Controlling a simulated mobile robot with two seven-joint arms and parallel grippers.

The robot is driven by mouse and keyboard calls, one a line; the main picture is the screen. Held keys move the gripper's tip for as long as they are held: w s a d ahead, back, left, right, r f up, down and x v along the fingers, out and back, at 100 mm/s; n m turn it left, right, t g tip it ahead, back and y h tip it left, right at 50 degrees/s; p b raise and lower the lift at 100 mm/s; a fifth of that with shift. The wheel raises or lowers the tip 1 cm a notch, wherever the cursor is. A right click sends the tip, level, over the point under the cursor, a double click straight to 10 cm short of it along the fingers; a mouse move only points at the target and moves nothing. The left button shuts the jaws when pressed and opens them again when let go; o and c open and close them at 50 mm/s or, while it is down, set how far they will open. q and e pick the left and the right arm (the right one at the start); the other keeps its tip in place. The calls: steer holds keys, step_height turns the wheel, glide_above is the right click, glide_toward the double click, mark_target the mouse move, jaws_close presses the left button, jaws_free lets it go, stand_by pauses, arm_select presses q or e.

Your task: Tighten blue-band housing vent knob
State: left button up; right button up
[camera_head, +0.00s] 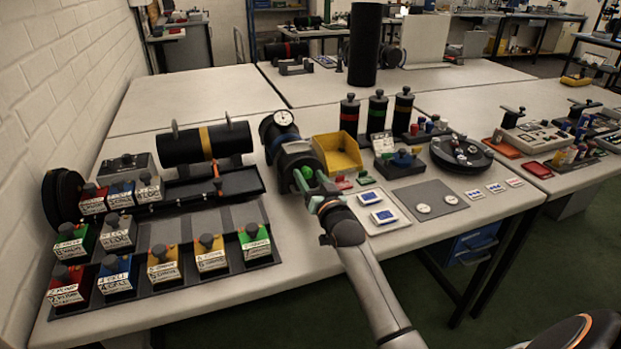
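The housing with a blue band (284,139) lies on the table, pointing toward me. A round white gauge (283,118) sits at its far end. Its near end is a wide grey and dark round part, with a green knob (307,172) on its face that I take for the vent knob. My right gripper (312,185) is at this near face, its pale green fingers beside or around the knob. The fingers overlap the knob in the picture, so I cannot tell whether they are closed on it. My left gripper is not in view.
A yellow bin (338,153) stands just right of the housing. A black cylinder with a yellow band (205,143) lies left, above a dark tray. Several labelled coloured blocks with knobs stand at the front left. A white tray (390,221) and grey mat lie right of my arm.

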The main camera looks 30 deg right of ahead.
jaws_close()
stand_by(0.6)
